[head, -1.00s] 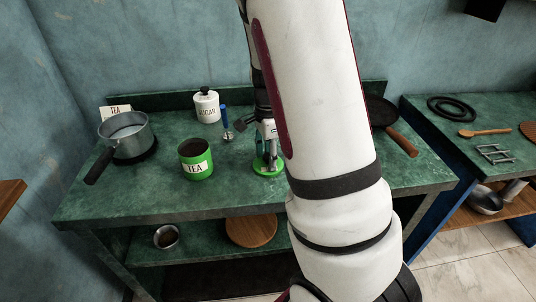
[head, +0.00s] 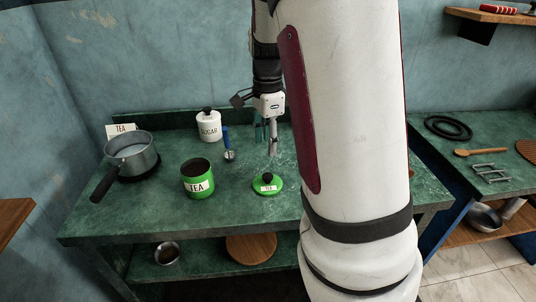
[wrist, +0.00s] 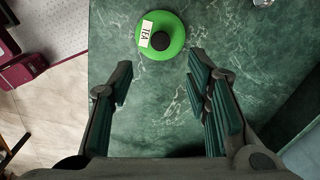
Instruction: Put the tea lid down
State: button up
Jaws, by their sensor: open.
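The green tea lid (head: 267,185), with a black knob and a TEA label, lies flat on the green counter, to the right of the open green tea canister (head: 197,179). In the wrist view the lid (wrist: 174,50) lies beyond the fingertips, apart from them. My gripper (head: 267,145) is above and behind the lid in the head view, empty, with its jaws apart; the wrist view shows both fingers (wrist: 158,83) spread with bare counter between them.
A pot (head: 131,154) stands at the counter's left, its handle toward the front. A sugar jar (head: 209,127) and a blue-handled utensil (head: 227,145) are behind the canister. The counter around the lid is clear. My arm hides the counter's right part.

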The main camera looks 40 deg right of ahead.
jog(key=s+a+r+n+t+y, duration=0.1)
jog(key=s+a+r+n, duration=0.4)
jog(key=s+a+n, duration=0.25)
jog(key=s+a+r+n+t, duration=0.1)
jog(key=s+a+r+n, duration=0.4)
jog(key=s+a+n, duration=0.3)
jog(key=s+a+f+n+h, duration=0.1)
jog(key=s+a+n, duration=0.3)
jog(key=s+n, duration=0.2)
jog(key=shift+s+f+t, duration=0.15)
jog(key=shift+s+t, duration=0.15)
jog(key=shift+s, duration=0.15)
jog(key=shift+a+n, duration=0.1)
jog(key=shift+n, duration=0.15)
notch_tip(320, 180, up, 8)
jog(key=t+p, duration=0.1)
jog(key=p, duration=0.5)
jog(key=shift+t, duration=0.3)
